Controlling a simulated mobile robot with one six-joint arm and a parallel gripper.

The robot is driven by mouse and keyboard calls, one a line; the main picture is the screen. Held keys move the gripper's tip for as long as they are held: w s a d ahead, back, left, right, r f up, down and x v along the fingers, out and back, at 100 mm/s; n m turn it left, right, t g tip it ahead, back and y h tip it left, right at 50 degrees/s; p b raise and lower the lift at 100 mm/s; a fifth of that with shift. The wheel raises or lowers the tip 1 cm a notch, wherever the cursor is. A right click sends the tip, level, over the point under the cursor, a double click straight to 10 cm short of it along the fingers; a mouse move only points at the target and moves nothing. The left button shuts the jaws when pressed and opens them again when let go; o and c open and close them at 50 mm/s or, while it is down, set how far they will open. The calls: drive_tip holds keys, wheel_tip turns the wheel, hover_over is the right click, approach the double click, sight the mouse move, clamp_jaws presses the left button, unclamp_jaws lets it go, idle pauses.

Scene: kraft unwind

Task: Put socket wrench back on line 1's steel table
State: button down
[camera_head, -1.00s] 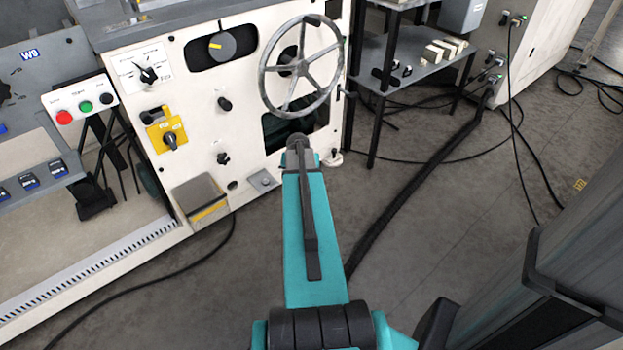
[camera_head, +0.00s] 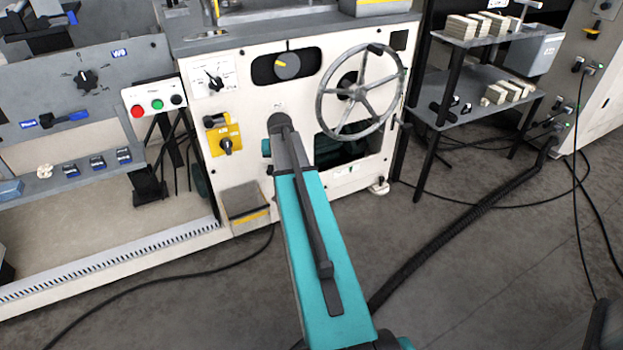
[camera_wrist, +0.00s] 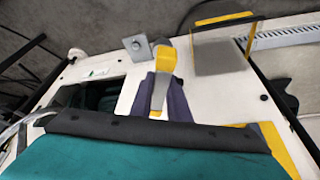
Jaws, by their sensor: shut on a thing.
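In the wrist view my gripper (camera_wrist: 161,80) has two dark purple fingers, shut on a grey and yellow tool (camera_wrist: 163,62), which I take to be the socket wrench. A grey two-level metal table (camera_head: 490,77) stands at the right of the machine. I cannot tell whether it is line 1's steel table.
The white machine (camera_head: 225,172) has a spoked handwheel (camera_head: 322,100) and a yellow switch plate (camera_head: 233,133). A grey step box (camera_head: 245,203) sits low on it. Pale blocks (camera_head: 473,27) stand on the table's upper level. A thick black hose (camera_head: 440,235) crosses the floor.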

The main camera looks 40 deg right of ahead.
drive_tip(key=w+a+r+n, duration=0.1)
drive_tip(key=w+a+r, duration=0.2)
drive_tip(key=a+r, duration=0.35)
drive_tip(key=w+a+r+n+y, duration=0.1)
drive_tip(key=w+a+r+n, duration=0.2)
drive_tip(key=a, duration=0.6)
drive_tip(key=w+a+r, duration=0.3)
drive_tip(key=a+r, duration=0.3)
drive_tip(key=a, duration=0.1)
drive_tip(key=s+a+r+n, duration=0.1)
drive_tip(key=s+a+r, duration=0.1)
drive_tip(key=a, duration=0.4)
drive_tip(key=s+a+r+n+y, duration=0.1)
drive_tip(key=s+a+r, duration=0.2)
drive_tip(key=a, duration=0.3)
drive_tip(key=s+a+r+n+t+y, duration=0.1)
drive_tip(key=s+a+r+n, duration=0.1)
drive_tip(key=a+r, duration=0.3)
drive_tip(key=shift+s+a, duration=0.75)
drive_tip(key=shift+a, duration=0.3)
drive_tip(key=shift+s+r, duration=0.1)
